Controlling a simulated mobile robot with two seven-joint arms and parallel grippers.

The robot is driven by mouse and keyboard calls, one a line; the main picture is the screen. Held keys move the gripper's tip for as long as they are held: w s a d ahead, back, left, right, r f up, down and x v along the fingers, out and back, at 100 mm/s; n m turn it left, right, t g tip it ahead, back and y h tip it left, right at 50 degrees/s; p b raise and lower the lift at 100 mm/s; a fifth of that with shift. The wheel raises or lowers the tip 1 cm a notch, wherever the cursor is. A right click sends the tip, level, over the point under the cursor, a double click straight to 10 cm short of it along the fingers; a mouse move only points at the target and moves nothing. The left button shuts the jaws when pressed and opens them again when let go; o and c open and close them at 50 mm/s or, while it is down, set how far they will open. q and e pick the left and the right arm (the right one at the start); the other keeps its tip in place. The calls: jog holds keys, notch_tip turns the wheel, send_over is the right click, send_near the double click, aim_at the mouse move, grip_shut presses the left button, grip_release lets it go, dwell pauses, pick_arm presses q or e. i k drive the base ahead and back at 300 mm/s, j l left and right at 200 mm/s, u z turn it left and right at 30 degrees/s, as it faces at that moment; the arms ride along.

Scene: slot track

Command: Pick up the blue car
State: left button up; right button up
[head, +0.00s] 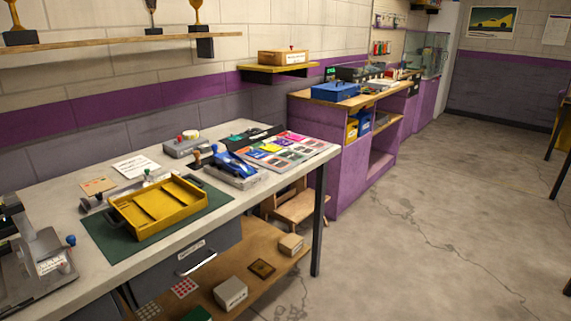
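A small blue object that looks like the blue car (234,163) is on a grey block (240,180) near the right part of the near worktable (215,221). It is small in the view, so its details are hard to tell. Neither of my grippers shows in the head view.
A yellow tray (157,208) lies on a green mat (107,246) left of the block. Colourful cards (272,152) lie to its right. A grey device (42,258) stands at the table's left end. A purple workbench (334,150) stands beyond. Floor at right is open.

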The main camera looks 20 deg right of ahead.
aim_at(227, 161)
jog(key=z, duration=0.45)
jog(key=u, duration=1.3)
jog(key=z, duration=1.3)
jog(key=i+l+u, duration=0.1)
jog(key=i+l, duration=0.2)
jog(key=i+l+u, duration=0.15)
jog(key=l, duration=0.3)
jog(key=i, duration=0.1)
